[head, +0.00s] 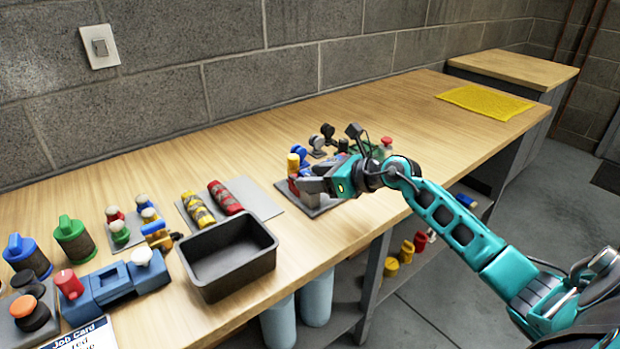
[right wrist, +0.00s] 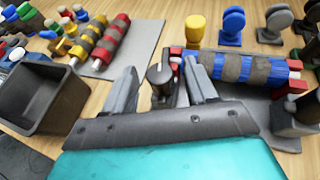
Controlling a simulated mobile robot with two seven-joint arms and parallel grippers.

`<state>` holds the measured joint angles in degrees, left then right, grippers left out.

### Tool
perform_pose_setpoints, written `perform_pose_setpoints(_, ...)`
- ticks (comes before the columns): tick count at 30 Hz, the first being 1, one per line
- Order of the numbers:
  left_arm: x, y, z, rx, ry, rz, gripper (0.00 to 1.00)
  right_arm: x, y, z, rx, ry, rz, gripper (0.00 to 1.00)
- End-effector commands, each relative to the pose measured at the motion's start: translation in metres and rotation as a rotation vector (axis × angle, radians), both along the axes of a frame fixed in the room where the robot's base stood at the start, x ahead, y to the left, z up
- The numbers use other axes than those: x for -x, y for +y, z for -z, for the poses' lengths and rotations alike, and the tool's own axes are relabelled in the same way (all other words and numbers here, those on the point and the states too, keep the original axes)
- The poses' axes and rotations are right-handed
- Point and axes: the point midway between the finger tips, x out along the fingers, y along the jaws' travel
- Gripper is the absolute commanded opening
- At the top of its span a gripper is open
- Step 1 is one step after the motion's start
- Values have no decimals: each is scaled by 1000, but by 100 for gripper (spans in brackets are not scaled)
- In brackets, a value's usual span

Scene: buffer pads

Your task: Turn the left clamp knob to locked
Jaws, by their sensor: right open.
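My right gripper (head: 306,184) is over the grey fixture plate (head: 322,208) near the table's front edge. In the right wrist view the gripper (right wrist: 162,68) is open, one finger on each side of a dark clamp knob (right wrist: 160,78). I cannot tell whether the fingers touch it. Right of it, a blue and grey roll (right wrist: 245,69) lies between red end pieces (right wrist: 294,69). Another dark clamp knob (right wrist: 292,118) stands at the right edge, partly cut off. My gripper hides much of the fixture in the head view. My left gripper is not in view.
A black bin (head: 228,262) stands left of the fixture. Two striped rolls (head: 198,210) lie on a grey plate behind it. Several coloured knobs and stamps crowd the left.

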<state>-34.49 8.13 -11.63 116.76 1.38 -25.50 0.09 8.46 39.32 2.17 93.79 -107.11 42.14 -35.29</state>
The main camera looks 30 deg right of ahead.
Motion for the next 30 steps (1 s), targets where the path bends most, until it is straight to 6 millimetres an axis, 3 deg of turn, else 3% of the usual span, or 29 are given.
perform_pose_setpoints(6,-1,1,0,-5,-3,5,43,-13,6,6,1,0,0,57)
perform_pose_setpoints(15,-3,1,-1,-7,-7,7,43,-14,7,6,1,1,-1,56)
perform_pose_setpoints(30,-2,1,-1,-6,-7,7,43,-14,6,6,0,0,0,8)
